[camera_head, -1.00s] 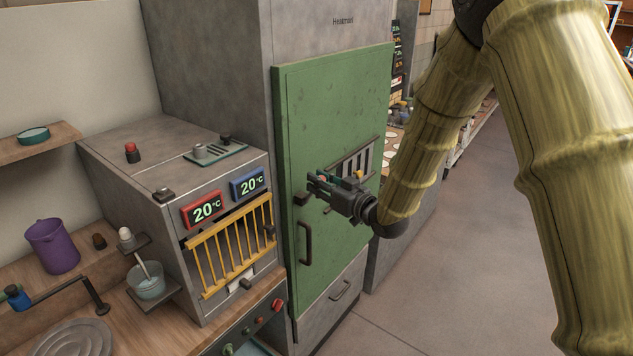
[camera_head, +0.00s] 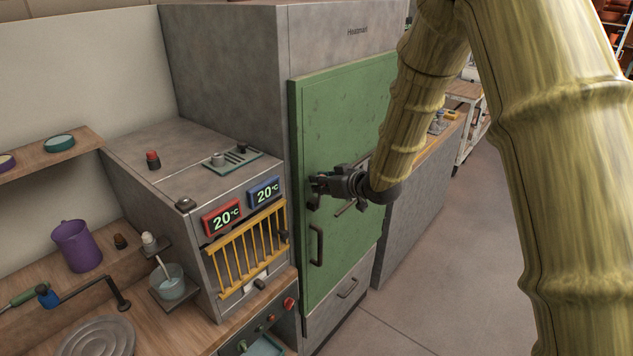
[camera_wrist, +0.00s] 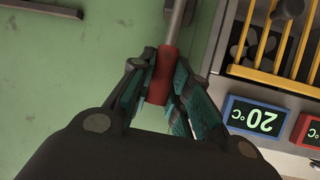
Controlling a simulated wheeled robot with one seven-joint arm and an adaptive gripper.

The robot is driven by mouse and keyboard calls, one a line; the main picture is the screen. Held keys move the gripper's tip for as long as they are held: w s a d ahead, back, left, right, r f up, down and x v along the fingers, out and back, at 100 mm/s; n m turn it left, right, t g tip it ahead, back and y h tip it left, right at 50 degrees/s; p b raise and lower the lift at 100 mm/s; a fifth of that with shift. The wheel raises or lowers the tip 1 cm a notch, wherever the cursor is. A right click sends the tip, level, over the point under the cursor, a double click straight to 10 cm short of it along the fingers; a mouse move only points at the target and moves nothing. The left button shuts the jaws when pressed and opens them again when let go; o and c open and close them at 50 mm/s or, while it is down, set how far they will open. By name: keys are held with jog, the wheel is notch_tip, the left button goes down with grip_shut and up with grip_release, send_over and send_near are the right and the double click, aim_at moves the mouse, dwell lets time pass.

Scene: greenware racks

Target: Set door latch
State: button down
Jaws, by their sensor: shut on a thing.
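The green door (camera_head: 345,125) of the tall grey cabinet looks closed against its frame. My gripper (camera_head: 316,189) is at the door's left edge, above the dark pull handle (camera_head: 317,246). In the wrist view my gripper (camera_wrist: 163,78) has its teal-padded fingers on both sides of a red sleeve (camera_wrist: 162,72) and is shut on it. A bare metal rod (camera_wrist: 176,22) runs out from the sleeve, making up the latch lever. The lever's far end is out of the wrist view, and the gripper hides the latch in the head view.
A small grey oven (camera_head: 185,230) with a yellow grille (camera_head: 248,249) and 20 °C displays stands close left of the door. A wooden bench (camera_head: 60,325) holds a purple jug (camera_head: 76,246). The floor (camera_head: 440,280) at right is clear.

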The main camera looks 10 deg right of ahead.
jog(key=shift+f, duration=0.15)
jog(key=c, duration=1.3)
grip_release()
jog(key=v, duration=1.2)
